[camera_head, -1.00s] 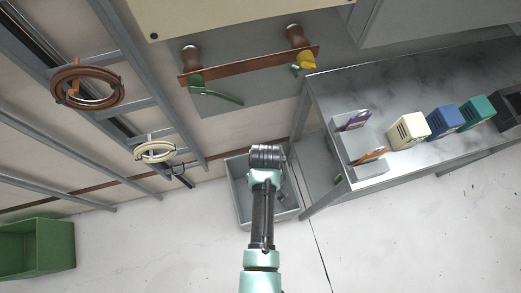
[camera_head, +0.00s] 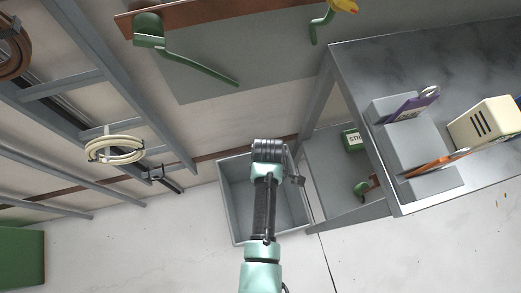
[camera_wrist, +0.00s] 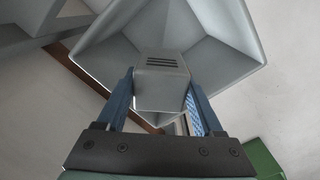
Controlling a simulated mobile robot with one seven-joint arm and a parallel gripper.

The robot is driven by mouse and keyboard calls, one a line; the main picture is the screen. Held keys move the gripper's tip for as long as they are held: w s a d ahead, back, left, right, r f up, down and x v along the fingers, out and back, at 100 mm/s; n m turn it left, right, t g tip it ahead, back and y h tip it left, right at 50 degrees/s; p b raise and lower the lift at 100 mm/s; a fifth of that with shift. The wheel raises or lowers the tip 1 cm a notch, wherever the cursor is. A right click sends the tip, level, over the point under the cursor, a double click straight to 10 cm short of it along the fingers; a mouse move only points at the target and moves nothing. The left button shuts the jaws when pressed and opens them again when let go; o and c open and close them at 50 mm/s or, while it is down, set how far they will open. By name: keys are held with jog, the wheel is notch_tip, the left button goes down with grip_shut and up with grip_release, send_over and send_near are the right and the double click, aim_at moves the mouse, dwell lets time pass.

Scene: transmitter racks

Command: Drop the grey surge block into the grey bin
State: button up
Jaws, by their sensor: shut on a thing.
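The grey surge block (camera_wrist: 161,82), with dark slots on one face, is between the two blue fingers of my gripper (camera_wrist: 160,100) in the wrist view. My gripper is shut on it. The grey bin (camera_wrist: 215,50) lies beyond the block in that view, its open inside facing the camera. In the head view the grey bin (camera_head: 233,205) stands on the floor, and my arm reaches across it. The arm hides my fingers and the block there. The block appears above the bin's opening; its exact height cannot be told.
A grey bench (camera_head: 460,45) at the right holds a cream block (camera_head: 485,122) and a grey holder (camera_head: 415,145) with tags. A green box (camera_head: 352,139) sits on its lower shelf. A green bin (camera_head: 22,258) is at the left. Cable coils hang on the wall frame.

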jog(key=shift+f+b, duration=2.85)
jog(key=shift+r, duration=0.1)
jog(key=o, duration=1.5)
jog(key=shift+o, duration=0.2)
notch_tip(320, 180, up, 13)
jog(key=p, duration=0.6)
jog(key=shift+s, duration=0.15)
